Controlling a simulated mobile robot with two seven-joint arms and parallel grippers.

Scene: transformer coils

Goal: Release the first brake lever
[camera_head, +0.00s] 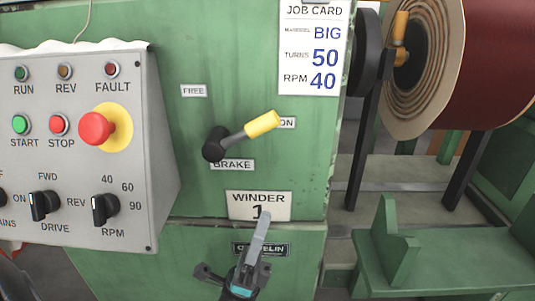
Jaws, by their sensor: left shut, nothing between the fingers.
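The brake lever (262,124) is on the green winder cabinet. It has a black round hub and a yellow grip. It is tilted up to the right, with the grip beside the partly covered ON label (287,123). The FREE label (194,91) is to the upper left of the hub, and the BRAKE label (232,165) is just below it. My left gripper (264,215) is shut and empty. It points upward in front of the WINDER 1 plate (240,205), below the lever and apart from it in the picture. My right gripper is not in view.
A grey control box (150,190) with buttons, knobs and a red emergency stop (96,128) juts out at the left. A job card (309,50) is above the lever. A large dark red coil drum (480,65) and green machine frame (450,260) are at the right.

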